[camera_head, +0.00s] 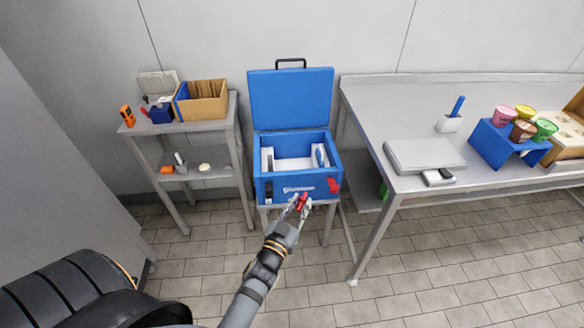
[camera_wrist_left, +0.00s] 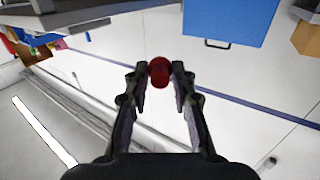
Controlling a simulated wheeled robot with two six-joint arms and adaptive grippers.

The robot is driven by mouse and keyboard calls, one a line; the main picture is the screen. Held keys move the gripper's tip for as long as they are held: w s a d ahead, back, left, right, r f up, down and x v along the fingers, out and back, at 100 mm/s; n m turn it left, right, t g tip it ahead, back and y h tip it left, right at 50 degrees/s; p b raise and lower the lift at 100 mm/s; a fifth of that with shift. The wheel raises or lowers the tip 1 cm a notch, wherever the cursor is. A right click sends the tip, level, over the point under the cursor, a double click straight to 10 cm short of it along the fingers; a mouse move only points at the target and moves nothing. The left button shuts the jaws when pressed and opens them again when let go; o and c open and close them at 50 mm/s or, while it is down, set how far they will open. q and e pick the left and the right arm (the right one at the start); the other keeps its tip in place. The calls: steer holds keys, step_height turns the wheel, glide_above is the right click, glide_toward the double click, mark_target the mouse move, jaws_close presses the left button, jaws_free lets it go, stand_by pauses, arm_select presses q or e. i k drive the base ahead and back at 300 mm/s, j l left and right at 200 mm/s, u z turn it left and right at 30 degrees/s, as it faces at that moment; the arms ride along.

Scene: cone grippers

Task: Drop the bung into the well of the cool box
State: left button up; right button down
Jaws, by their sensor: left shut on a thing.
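A blue cool box (camera_head: 263,186) stands on a small stand with its lid (camera_head: 290,98) raised at the back. Its white well (camera_head: 293,164) shows inside, with small items at its sides. My left gripper (camera_head: 301,202) is in front of the box's front wall, toward the camera. In the left wrist view my left gripper (camera_wrist_left: 159,75) is shut on the red bung (camera_wrist_left: 159,72), which sits between the fingertips. The raised blue lid also shows in the wrist view (camera_wrist_left: 230,20). Part of the bung is hidden by the fingers. My right gripper is not in view.
A metal table (camera_head: 375,115) stands right of the box, with a grey flat case (camera_head: 424,154), a blue cup holder (camera_head: 508,144) and several tubs. A shelf unit (camera_head: 180,127) with a cardboard box (camera_head: 201,100) stands left. Tiled floor is free in front.

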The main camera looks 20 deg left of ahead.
mark_target(299, 163)
steer(key=i+j, duration=0.2)
steer(key=j, duration=0.2)
steer(key=i+j, duration=0.2)
steer(key=j, duration=0.15)
steer(key=i+j+z, duration=0.1)
steer(key=i+j, duration=0.15)
steer(key=j, duration=0.15)
